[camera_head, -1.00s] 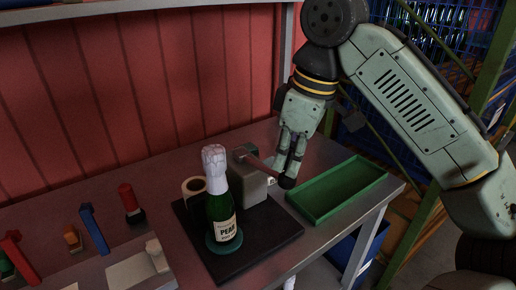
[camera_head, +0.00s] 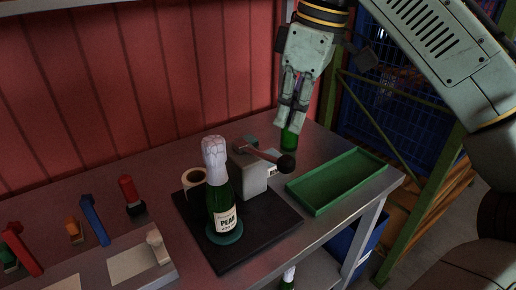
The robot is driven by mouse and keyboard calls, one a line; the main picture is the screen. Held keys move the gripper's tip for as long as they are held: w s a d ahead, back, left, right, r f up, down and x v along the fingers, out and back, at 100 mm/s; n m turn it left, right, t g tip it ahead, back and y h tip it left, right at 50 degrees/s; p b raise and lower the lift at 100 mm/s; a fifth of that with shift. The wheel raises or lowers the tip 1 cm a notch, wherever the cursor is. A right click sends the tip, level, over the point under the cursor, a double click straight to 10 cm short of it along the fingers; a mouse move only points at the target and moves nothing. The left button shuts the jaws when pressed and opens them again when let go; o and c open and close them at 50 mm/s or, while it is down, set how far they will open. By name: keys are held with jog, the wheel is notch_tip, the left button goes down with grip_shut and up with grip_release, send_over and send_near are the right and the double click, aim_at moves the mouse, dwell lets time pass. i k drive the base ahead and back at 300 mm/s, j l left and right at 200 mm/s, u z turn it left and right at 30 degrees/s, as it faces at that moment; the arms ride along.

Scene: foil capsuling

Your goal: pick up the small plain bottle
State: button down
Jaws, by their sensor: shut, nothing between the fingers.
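My gripper (camera_head: 290,122) points down above the back of the bench, behind the lever, and is shut with nothing in it. Directly below its fingertips is a small green glass thing (camera_head: 289,140), seemingly the lower part of the small plain bottle. Its upper part is hidden by the fingers, and I cannot tell whether they touch it. A green bottle with white foil and a "PEAR" label (camera_head: 224,218) stands upright on a round green pad on the black board (camera_head: 262,232).
A grey device (camera_head: 250,173) with a ball-ended lever (camera_head: 287,163) stands behind the labelled bottle, beside a tape roll (camera_head: 194,181). An empty green tray (camera_head: 338,180) lies right. Coloured tools (camera_head: 95,221) stand left. Another bottle (camera_head: 288,276) shows below the bench.

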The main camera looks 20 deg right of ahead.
aim_at(219, 196)
jog(key=k, duration=1)
